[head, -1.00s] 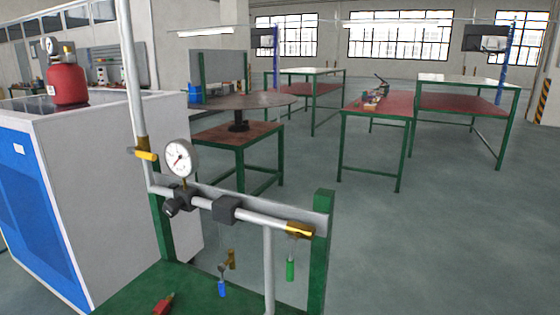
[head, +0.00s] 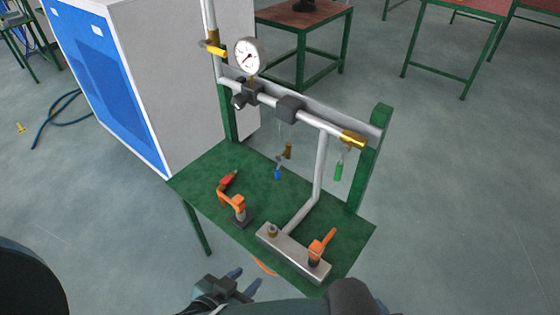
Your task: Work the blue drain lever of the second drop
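The blue drain lever (head: 278,174) hangs under a small brass valve (head: 287,151), below the horizontal pipe of the green stand. My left gripper (head: 246,280) is at the bottom of the head view, in front of the stand and well apart from the blue lever. Its two fingers are spread with nothing between them. My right gripper does not show.
A pressure gauge (head: 249,55) stands on the pipe. The green tabletop (head: 200,182) carries a red-handled part (head: 228,180), an orange clamp (head: 236,203) and a metal block (head: 290,252) with an orange handle (head: 322,246). A blue-and-white cabinet (head: 185,75) stands behind left.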

